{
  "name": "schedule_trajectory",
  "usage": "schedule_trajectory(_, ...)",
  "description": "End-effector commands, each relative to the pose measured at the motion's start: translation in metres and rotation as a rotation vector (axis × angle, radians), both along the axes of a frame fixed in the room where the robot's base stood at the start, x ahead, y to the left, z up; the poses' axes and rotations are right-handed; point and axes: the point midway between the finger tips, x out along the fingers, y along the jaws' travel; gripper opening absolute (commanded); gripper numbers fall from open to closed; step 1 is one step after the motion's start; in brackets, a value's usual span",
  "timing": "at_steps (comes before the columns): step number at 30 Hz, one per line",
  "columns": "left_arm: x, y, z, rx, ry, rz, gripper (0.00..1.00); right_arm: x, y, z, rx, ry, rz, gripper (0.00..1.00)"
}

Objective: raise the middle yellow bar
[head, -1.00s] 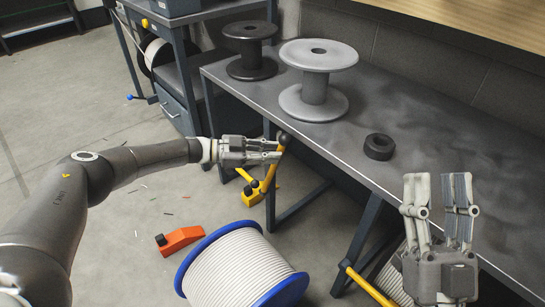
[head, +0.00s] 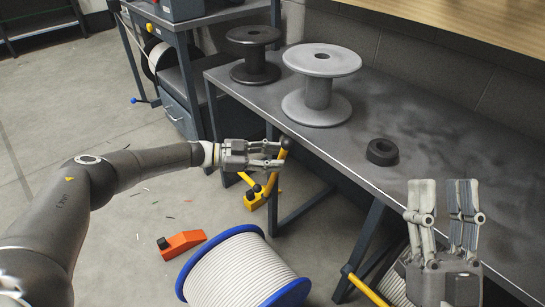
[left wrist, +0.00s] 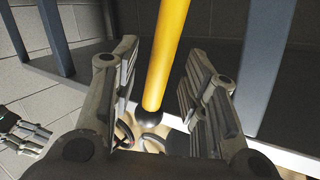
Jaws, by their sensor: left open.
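The yellow bar (head: 271,184) with a dark round knob (head: 287,143) stands tilted in front of the bench, above a low yellow base. My left gripper (head: 281,155) is at its upper end, just below the knob. In the left wrist view the bar (left wrist: 167,50) runs between the two spread fingers (left wrist: 163,62), with the knob (left wrist: 149,117) near the palm. The fingers are open and a gap shows on each side of the bar. My right gripper (head: 444,184) is open and empty, pointing up near the bench's front edge.
A blue-rimmed cable reel (head: 240,270) and an orange block (head: 185,243) are on the floor. Another yellow bar (head: 367,289) shows at lower right.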

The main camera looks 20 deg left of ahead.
Motion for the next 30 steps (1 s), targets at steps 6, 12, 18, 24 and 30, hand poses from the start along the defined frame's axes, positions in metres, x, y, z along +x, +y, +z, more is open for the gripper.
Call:
schedule_trajectory(6, -0.011, 0.027, 0.005, 0.000, 0.000, 0.004, 0.41, 0.000, 0.000, 0.000, 0.000, 0.000, 0.000, 0.40)
schedule_trajectory(12, -0.029, 0.067, 0.012, 0.001, 0.001, 0.004, 0.41, 0.000, 0.000, 0.000, -0.001, 0.000, -0.001, 0.40)
schedule_trajectory(18, -0.042, 0.096, 0.017, 0.001, 0.001, 0.004, 0.41, 0.000, 0.000, 0.000, -0.001, 0.001, -0.001, 0.40)
schedule_trajectory(24, -0.047, 0.107, 0.020, 0.000, 0.001, 0.001, 0.41, 0.000, 0.000, 0.000, -0.001, 0.000, -0.001, 0.40)
schedule_trajectory(30, -0.047, 0.108, 0.020, 0.000, 0.001, 0.001, 0.41, 0.000, 0.000, 0.000, -0.001, 0.001, -0.001, 0.40)
